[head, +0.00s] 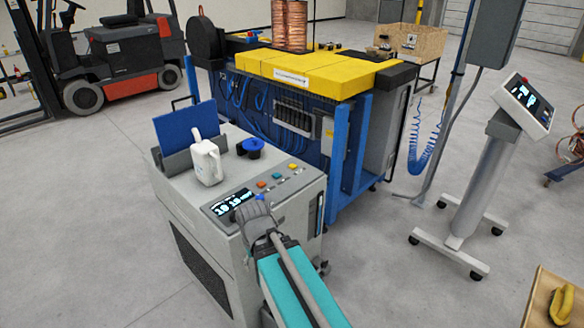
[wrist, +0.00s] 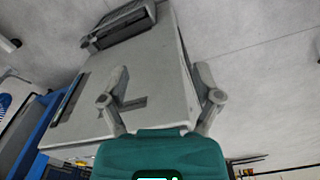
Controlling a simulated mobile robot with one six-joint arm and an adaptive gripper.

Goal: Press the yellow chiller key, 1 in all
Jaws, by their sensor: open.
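The yellow chiller key (head: 292,167) is on the sloped front panel of the grey chiller (head: 205,265), at the right end of a short row. A blue key (head: 276,175) and an orange-red key (head: 262,184) sit to its left. My gripper (head: 246,207) is over the panel near the lit display, left of and nearer than the yellow key, apart from it. In the wrist view my gripper (wrist: 160,75) has its two fingers spread, with nothing between them. A grey cabinet shows beyond the fingers; no coloured key can be made out there.
A white jug (head: 207,163), a dark blue-topped item (head: 252,148) and an upright blue panel (head: 186,124) stand on the chiller top. A blue-framed bench with a yellow top (head: 310,72) is behind. A console on a stand (head: 480,170) is at right. Floor between is clear.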

